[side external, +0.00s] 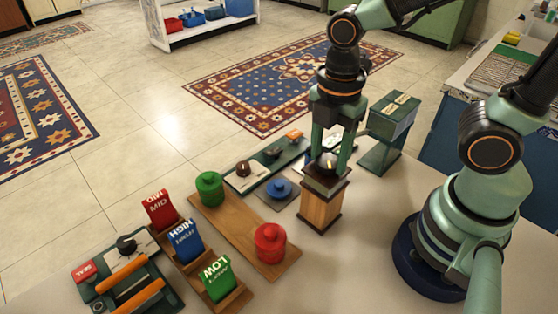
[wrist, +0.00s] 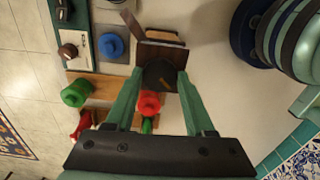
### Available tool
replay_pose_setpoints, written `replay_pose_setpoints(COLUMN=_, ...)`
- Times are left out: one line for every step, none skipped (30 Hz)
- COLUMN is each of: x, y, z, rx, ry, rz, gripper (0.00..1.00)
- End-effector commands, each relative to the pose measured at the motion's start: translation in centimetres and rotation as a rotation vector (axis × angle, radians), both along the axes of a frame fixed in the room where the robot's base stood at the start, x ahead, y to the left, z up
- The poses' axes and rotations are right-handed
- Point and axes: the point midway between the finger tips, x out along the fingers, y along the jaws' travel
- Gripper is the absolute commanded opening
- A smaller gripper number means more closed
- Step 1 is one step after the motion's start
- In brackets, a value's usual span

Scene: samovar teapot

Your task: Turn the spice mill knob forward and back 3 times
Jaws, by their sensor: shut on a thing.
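The spice mill (side external: 320,207) is a square wooden block with a dark top, standing upright on the pale counter. My gripper (side external: 331,156) points straight down over it, with its green fingers on either side of the knob (side external: 328,167). In the wrist view, the dark round knob (wrist: 158,74) lies between the fingertips of my gripper (wrist: 159,80), which is shut on it. A thin light brown mark shows on the knob's top. The fingers partly hide the knob in the side view. The mill's wooden edge (wrist: 163,56) shows beyond it.
A wooden board (side external: 235,230) with a green jar (side external: 209,188) and a red jar (side external: 270,243) stands to the left. A blue knob (side external: 279,188) is close by the mill. A green box on a stand (side external: 391,117) rises behind right. Labelled blocks stand front left.

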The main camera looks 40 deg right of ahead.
Motion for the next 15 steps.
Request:
replay_pose_setpoints(x=0.01, y=0.0, z=0.1, rx=0.0, ry=0.0, rz=0.045, gripper=0.0)
replay_pose_setpoints(x=0.01, y=0.0, z=0.1, rx=0.0, ry=0.0, rz=0.074, gripper=0.0)
replay_pose_setpoints(x=0.01, y=0.0, z=0.11, rx=0.0, ry=0.0, rz=0.111, gripper=0.0)
replay_pose_setpoints(x=0.01, y=0.0, z=0.11, rx=0.0, ry=0.0, rz=0.14, gripper=0.0)
replay_pose_setpoints(x=0.01, y=0.0, z=0.11, rx=0.0, ry=0.0, rz=0.169, gripper=0.0)
replay_pose_setpoints(x=0.01, y=0.0, z=0.11, rx=0.0, ry=0.0, rz=0.206, gripper=0.0)
replay_pose_setpoints(x=0.01, y=0.0, z=0.11, rx=0.0, ry=0.0, rz=0.234, gripper=0.0)
replay_pose_setpoints(x=0.01, y=0.0, z=0.12, rx=0.0, ry=0.0, rz=0.263, gripper=0.0)
replay_pose_setpoints(x=0.01, y=0.0, z=0.12, rx=0.0, ry=0.0, rz=0.299, gripper=0.0)
replay_pose_setpoints(x=0.01, y=0.0, z=0.12, rx=0.0, ry=0.0, rz=0.327, gripper=0.0)
replay_pose_setpoints(x=0.01, y=0.0, z=0.12, rx=0.0, ry=0.0, rz=0.354, gripper=0.0)
replay_pose_setpoints(x=0.01, y=0.0, z=0.12, rx=0.0, ry=0.0, rz=0.388, gripper=0.0)
replay_pose_setpoints(x=0.01, y=0.0, z=0.12, rx=0.0, ry=0.0, rz=0.414, gripper=0.0)
replay_pose_setpoints(x=0.01, y=0.0, z=0.12, rx=0.0, ry=0.0, rz=0.438, gripper=0.0)
replay_pose_setpoints(x=0.01, y=0.0, z=0.13, rx=0.0, ry=0.0, rz=0.47, gripper=0.0)
